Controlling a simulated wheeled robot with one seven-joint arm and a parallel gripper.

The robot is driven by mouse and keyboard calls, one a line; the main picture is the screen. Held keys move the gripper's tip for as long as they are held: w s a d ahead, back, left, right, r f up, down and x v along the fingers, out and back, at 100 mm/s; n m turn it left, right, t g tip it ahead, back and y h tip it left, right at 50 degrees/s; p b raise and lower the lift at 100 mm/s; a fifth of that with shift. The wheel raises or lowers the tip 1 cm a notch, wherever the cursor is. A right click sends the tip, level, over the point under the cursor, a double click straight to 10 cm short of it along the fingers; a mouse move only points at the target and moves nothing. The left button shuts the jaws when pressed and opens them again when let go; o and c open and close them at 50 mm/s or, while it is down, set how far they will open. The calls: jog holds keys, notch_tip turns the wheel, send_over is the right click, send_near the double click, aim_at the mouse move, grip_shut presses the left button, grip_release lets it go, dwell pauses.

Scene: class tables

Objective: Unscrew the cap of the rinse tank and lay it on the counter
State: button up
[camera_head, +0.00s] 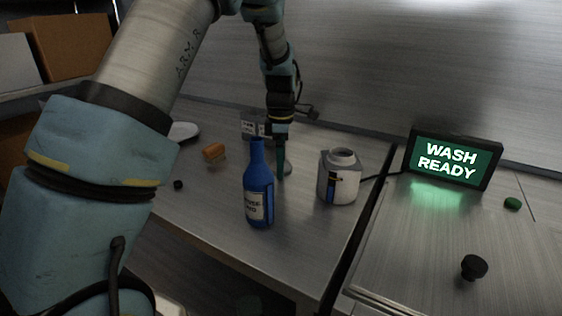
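No part in view is legibly marked as the rinse tank. A black round knob-like cap (474,267) stands on the brushed-metal top at the right, and a flat green cap (512,203) lies farther back. A white-grey container (340,178) with an open-looking round mouth stands on the metal counter (215,215). My gripper (281,168) points down behind a blue bottle (258,190), left of the container and well away from the black cap. Its fingers appear as one narrow teal shape, so their opening cannot be told.
A lit display (447,160) reads "WASH READY" at the back right. An orange block (213,152), a small black cap (178,184) and a white dish (184,131) are on the counter's left. A dark gap divides the counter from the right-hand top. The front counter is clear.

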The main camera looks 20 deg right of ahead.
jog(key=shift+r, duration=0.15)
notch_tip(320, 180, up, 6)
jog(key=p, duration=0.5)
jog(key=shift+p, duration=0.3)
dwell(0.4)
jog(key=s+a+r+m, duration=0.1)
jog(key=a+r+m, duration=0.15)
jog(key=a, duration=0.75)
jog(key=s+a+r+m, duration=0.1)
jog(key=a+m, duration=0.3)
jog(key=a, duration=0.5)
jog(key=s+a+m+t, duration=0.1)
jog(key=s+a+m, duration=0.7)
jog(key=a, duration=0.5)
jog(key=shift+s+t, duration=0.3)
jog(key=shift+s, duration=0.45)
